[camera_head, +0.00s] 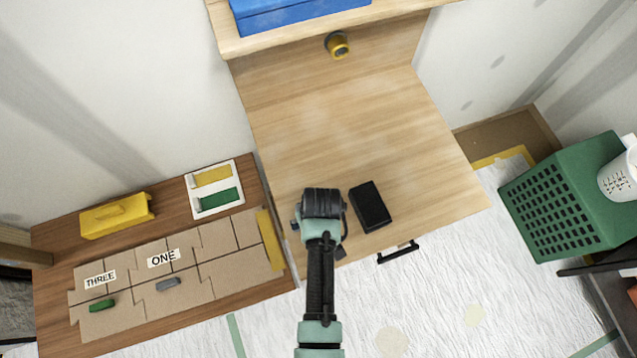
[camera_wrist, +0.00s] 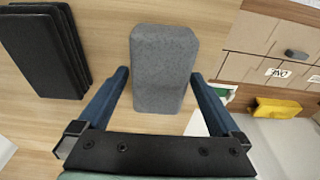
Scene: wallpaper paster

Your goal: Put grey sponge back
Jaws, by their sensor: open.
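The grey sponge (camera_wrist: 163,68) shows in the wrist view as a speckled block lying on the light wood top. It extends between and beyond the two blue fingers of my gripper (camera_wrist: 159,74). My gripper is open, with a finger on either side of the sponge; I cannot tell whether either touches it. In the head view my gripper (camera_head: 318,238) is over the front left of the desk and hides the sponge. A white holder (camera_head: 240,203) with a yellow sponge (camera_head: 212,175) and a green sponge (camera_head: 219,198) stands to the left on the darker wood surface.
A black block (camera_head: 370,206) lies right of my gripper. Cardboard panels (camera_head: 215,275) labelled ONE and THREE, with small green and grey pieces, lie left, near a yellow box (camera_head: 117,215). A yellow-and-black roll (camera_head: 338,45) sits at the back. The desk's middle is clear.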

